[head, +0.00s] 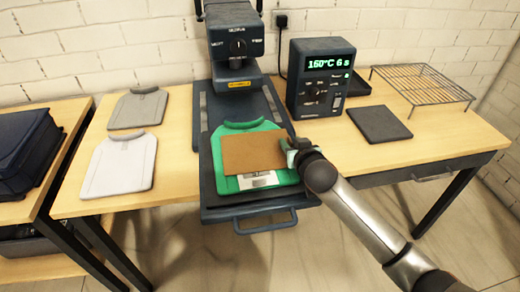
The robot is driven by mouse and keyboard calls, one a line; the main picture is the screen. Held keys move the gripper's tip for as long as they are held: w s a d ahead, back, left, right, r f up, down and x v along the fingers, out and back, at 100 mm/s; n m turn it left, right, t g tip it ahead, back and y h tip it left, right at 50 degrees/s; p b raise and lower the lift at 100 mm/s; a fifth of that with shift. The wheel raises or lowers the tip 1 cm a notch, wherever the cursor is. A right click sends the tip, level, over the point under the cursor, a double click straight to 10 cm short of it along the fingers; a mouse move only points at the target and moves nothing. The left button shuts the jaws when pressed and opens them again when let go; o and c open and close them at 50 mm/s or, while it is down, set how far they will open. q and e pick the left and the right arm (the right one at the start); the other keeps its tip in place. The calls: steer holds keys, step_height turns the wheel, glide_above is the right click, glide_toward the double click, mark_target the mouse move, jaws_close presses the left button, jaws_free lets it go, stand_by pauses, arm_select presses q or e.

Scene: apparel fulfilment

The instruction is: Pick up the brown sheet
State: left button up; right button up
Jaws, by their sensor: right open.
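The brown sheet (252,153) lies flat over the middle of a green garment (228,184) on the heat press's pulled-out lower plate (211,201). My right gripper (290,150) is at the sheet's right edge, with its fingers close to or over that edge. The right gripper is open; I cannot tell whether it touches the sheet. A pale printed patch (258,180) shows on the garment just below the sheet's lower edge. My left gripper is not in view.
A grey garment (138,108) and a white garment (120,166) lie at left. A dark pad (379,124) and wire rack (421,85) are at right.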

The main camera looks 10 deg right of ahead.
jaws_close()
stand_by(1.4)
